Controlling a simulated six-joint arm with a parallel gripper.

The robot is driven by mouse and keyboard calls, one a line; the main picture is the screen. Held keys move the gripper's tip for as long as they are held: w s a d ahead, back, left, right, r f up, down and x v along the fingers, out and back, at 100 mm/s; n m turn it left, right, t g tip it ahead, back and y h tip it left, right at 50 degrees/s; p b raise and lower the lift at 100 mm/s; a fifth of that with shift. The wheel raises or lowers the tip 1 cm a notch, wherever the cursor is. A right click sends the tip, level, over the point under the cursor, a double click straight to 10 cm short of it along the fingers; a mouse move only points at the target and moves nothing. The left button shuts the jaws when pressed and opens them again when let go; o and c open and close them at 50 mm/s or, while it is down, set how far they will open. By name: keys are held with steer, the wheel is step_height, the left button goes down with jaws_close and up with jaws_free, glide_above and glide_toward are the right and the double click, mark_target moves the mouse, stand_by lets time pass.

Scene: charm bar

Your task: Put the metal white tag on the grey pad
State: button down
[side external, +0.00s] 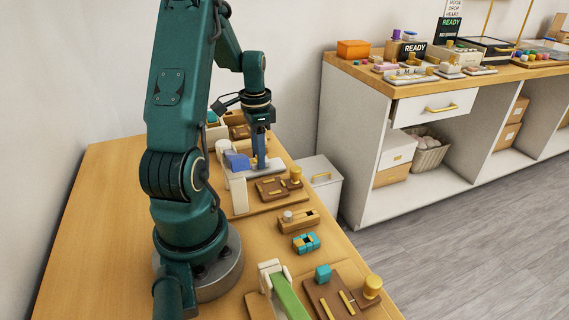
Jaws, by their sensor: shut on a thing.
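My gripper (262,162) points straight down at the far part of the wooden table, low over a pale grey plate. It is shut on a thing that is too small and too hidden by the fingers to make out. A blue block (237,161) stands just left of the fingers. I cannot pick out the metal white tag with certainty. The pale grey surface (277,163) under and beside the fingers may be the grey pad, but I cannot tell.
Brown trays with gold knobs (295,174), a wooden block with a slot (299,220), a teal-and-wood piece (306,243) and a green strip (289,298) line the table's right side. A white bin (322,182) stands beyond the edge. The table's left (105,230) is clear.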

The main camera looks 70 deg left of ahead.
steer(key=shift+f, duration=0.15)
steer(key=shift+c, duration=2.2)
jaws_free()
steer(key=shift+r, duration=2.6)
